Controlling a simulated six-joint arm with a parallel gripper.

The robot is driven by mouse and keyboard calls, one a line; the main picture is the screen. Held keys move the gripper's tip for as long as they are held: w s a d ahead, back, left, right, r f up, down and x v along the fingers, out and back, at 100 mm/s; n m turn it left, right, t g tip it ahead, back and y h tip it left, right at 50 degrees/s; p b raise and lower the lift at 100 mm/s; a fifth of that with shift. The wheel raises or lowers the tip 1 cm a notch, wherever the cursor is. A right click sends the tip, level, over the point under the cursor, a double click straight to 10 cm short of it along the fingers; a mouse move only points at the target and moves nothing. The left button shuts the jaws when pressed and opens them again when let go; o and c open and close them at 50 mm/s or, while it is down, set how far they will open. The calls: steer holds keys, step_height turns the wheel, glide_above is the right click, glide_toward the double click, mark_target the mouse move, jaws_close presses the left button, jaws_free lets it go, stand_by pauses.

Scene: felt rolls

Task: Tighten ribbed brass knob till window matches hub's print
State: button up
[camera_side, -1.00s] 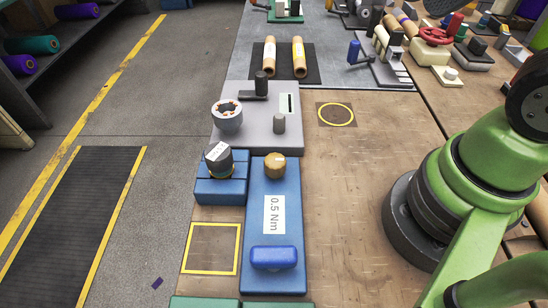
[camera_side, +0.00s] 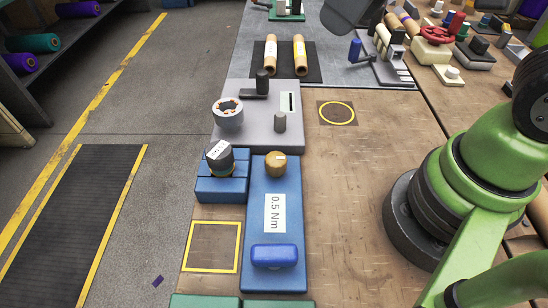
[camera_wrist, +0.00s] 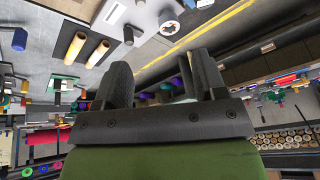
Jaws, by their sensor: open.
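A tan-brown knob (camera_side: 275,163), the likely brass one, sits at the far end of a long blue block (camera_side: 287,212). The block has a white window (camera_side: 275,213) reading "0.5 Nm" and a rounded blue bar (camera_side: 274,256) at its near end. A dark cylinder (camera_side: 221,159), perhaps the hub, rests tilted in a blue cradle to the left; the print on its white label is too small to read. My gripper (camera_wrist: 161,65) is open in the wrist view, with nothing between its fingers. It is well away from the knob.
A grey fixture (camera_side: 241,140) with a ring-shaped part (camera_side: 228,113) stands beyond the blue block. Two tan rolls (camera_side: 300,56) lie on a dark mat farther back. A yellow-outlined square (camera_side: 211,247) and a yellow ring mark (camera_side: 337,113) are empty. The wooden bench right of the block is clear.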

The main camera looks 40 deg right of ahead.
steer(key=w+a+f+n+g, duration=0.2)
steer(key=w+a+f+n, duration=0.3)
steer(key=f, duration=0.3)
steer(key=n+g+h, duration=0.2)
steer(key=n, duration=0.3)
glide_above(274, 159)
step_height(274, 159, down, 7)
steer(key=shift+r, duration=0.1)
step_height(274, 159, down, 10)
steer(key=shift+f, duration=0.1)
steer(key=shift+c, duration=0.3)
steer(key=c, duration=0.9)
